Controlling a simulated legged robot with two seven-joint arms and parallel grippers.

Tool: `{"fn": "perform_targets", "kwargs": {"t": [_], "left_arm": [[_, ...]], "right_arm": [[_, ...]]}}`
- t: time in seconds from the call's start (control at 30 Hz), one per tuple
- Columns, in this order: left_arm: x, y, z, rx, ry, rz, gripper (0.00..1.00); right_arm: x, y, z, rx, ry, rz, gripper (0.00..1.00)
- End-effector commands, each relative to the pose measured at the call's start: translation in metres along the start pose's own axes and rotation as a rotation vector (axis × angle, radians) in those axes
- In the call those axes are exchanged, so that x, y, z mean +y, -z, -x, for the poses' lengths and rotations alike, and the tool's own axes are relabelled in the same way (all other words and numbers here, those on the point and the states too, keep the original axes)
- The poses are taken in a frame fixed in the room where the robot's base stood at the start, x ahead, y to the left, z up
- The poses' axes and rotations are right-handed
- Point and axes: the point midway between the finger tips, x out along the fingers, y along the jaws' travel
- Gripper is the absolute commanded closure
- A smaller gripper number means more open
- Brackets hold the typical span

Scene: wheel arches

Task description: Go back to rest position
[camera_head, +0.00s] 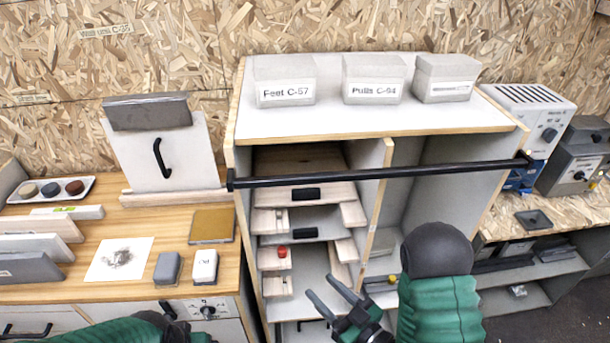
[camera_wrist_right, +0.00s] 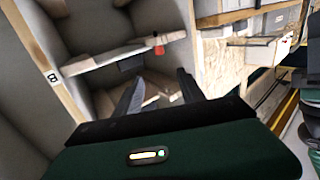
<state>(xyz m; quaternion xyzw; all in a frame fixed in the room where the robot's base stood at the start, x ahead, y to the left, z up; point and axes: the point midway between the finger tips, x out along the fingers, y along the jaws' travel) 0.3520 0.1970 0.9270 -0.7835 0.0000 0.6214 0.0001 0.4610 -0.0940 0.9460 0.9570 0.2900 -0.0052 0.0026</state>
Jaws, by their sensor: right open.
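My right gripper (camera_head: 338,296) is open and empty in the head view, in front of the lower part of the white cabinet (camera_head: 235,165). Its two dark fingers point up and left toward the cabinet's left bay. The right wrist view shows the same open fingers (camera_wrist_right: 160,92) with nothing between them. My left arm (camera_head: 125,331) shows only as a green and dark piece at the bottom left edge. Its fingertips cannot be made out.
A black bar (camera_head: 380,173) runs across the cabinet front. Drawers with black handles (camera_head: 306,193) and a red knob (camera_head: 282,252) fill the left bay. A wooden bench (camera_head: 140,262) stands left. Grey boxes (camera_head: 374,80) sit on the cabinet top. A machine (camera_head: 528,112) stands right.

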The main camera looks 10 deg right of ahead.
Motion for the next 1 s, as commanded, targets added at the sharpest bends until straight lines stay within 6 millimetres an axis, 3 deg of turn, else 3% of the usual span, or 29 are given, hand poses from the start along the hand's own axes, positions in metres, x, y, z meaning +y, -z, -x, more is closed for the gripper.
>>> {"fn": "perform_targets", "kwargs": {"t": [0.13,0.27,0.4,0.47,0.57,0.7,0.83,1.0], "left_arm": [[0.000,0.000,0.001,0.000,0.000,0.000,0.11],[0.000,0.000,0.001,0.000,0.000,0.000,0.11],[0.000,0.001,0.002,0.000,0.000,0.000,0.11],[0.000,0.001,0.002,0.000,0.000,0.000,0.11],[0.000,0.001,0.003,0.000,0.000,0.000,0.11],[0.000,0.001,0.003,0.000,0.000,0.000,0.11],[0.000,0.001,0.003,0.000,0.000,0.000,0.11],[0.000,0.001,0.003,0.000,0.000,0.000,0.11]], "right_arm": [[0.014,-0.012,-0.010,-0.137,-0.031,0.049,0.53],[0.048,-0.032,-0.009,-0.412,-0.135,0.087,0.53],[0.079,-0.043,0.024,-0.722,-0.292,0.027,0.53],[0.082,-0.042,0.046,-0.845,-0.354,-0.031,0.53],[0.074,-0.035,0.086,-1.029,-0.438,-0.158,0.53],[0.044,-0.023,0.128,-1.207,-0.487,-0.322,0.53],[0.028,-0.017,0.145,-1.279,-0.493,-0.393,0.53],[0.026,-0.017,0.147,-1.290,-0.493,-0.401,0.53]]}}
